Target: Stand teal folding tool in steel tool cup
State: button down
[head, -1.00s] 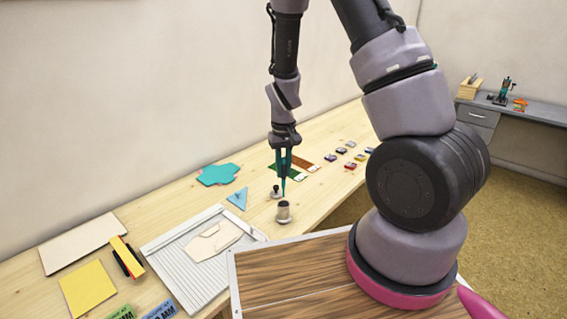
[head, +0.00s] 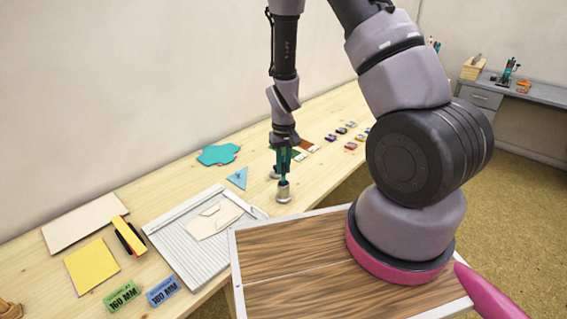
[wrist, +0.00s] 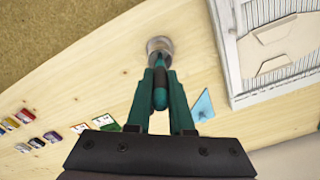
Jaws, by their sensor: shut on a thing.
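The steel tool cup (head: 284,194) stands upright near the front edge of the wooden worktable, and it shows at the top of the wrist view (wrist: 161,43). My gripper (head: 283,174) is directly above the cup, pointing down. Its teal fingers are shut on the teal folding tool (wrist: 160,90), which is held roughly upright between them. The tool's lower end is at the cup's mouth and appears to be inside the rim. How deep it sits is hidden. The fingers hide most of the tool in the head view.
A grey ridged board (head: 180,240) with cream card lies left of the cup. Several small inkpads (head: 350,146) lie farther along the table.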

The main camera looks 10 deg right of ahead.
jog(key=c, duration=0.7)
grip_release()
notch_tip(320, 180, up, 11)
jog(key=shift+f, duration=0.15)
dwell(0.5)
jog(key=s+d+r+m+t+y, duration=0.1)
jog(key=s+r+t, duration=0.15)
jog(key=r, duration=0.65)
jog(key=s+d+r+m+t+y, duration=0.15)
jog(key=s+r, duration=0.25)
jog(key=r, duration=0.5)
jog(key=s+d+r+m+t, duration=0.1)
jog(key=s+d+r, duration=0.15)
jog(key=r, duration=0.65)
jog(key=s+r, duration=0.2)
jog(key=s+r+m+t, duration=0.1)
jog(key=s+r, duration=0.1)
jog(key=s, duration=0.1)
jog(key=s+r+t, duration=0.1)
jog(key=s, duration=0.2)
jog(key=shift+d+r+m+h, duration=0.25)
jog(key=shift+d+r, duration=0.15)
